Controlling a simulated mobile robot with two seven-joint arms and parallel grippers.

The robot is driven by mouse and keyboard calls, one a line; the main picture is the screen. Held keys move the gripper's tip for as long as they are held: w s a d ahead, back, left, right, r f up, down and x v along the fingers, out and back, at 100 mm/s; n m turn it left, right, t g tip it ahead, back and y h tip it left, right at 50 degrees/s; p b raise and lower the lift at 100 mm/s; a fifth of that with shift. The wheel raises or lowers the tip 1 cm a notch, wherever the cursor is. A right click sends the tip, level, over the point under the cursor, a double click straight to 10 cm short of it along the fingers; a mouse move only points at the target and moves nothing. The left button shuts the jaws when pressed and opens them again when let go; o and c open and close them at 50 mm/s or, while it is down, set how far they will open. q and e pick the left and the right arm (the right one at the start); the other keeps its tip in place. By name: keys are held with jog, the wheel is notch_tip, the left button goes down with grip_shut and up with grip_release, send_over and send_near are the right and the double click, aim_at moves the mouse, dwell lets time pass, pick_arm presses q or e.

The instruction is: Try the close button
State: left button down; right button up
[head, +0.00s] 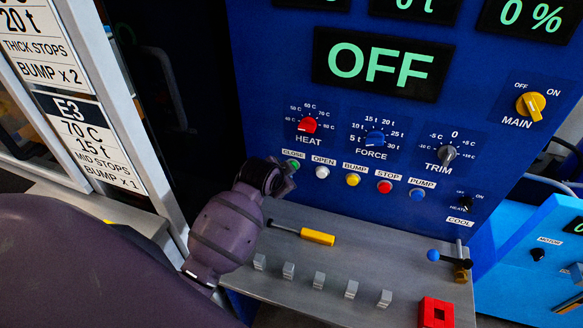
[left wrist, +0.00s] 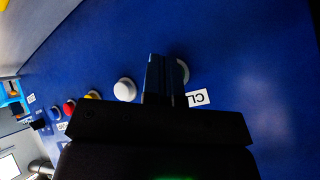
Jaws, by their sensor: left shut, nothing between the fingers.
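The green close button (head: 293,163) sits under the CLOSE label at the left end of a row of buttons on the blue panel (head: 480,70). My left gripper (head: 287,176) is shut and empty, with its tips right at this button. In the left wrist view the shut fingers (left wrist: 165,78) cover most of the round close button (left wrist: 184,72), of which only the edge shows, beside the partly hidden label (left wrist: 198,98). I cannot tell whether the tips touch it. The display (head: 380,64) reads OFF. My right gripper is not in view.
The white open button (head: 322,172) is close on the right, then the yellow bump (head: 353,180), red stop (head: 384,187) and blue pump (head: 417,194) buttons. Below is a grey shelf with a yellow-handled tool (head: 317,237), several grey blocks and a red block (head: 435,313).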

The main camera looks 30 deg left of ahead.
pick_arm(q)
jog(key=shift+s+d, duration=0.2)
jog(key=shift+s, duration=0.6)
jog(key=shift+s+d, duration=0.15)
jog(key=shift+s, duration=0.6)
jog(key=shift+s+d, duration=0.2)
jog(key=shift+s, duration=0.6)
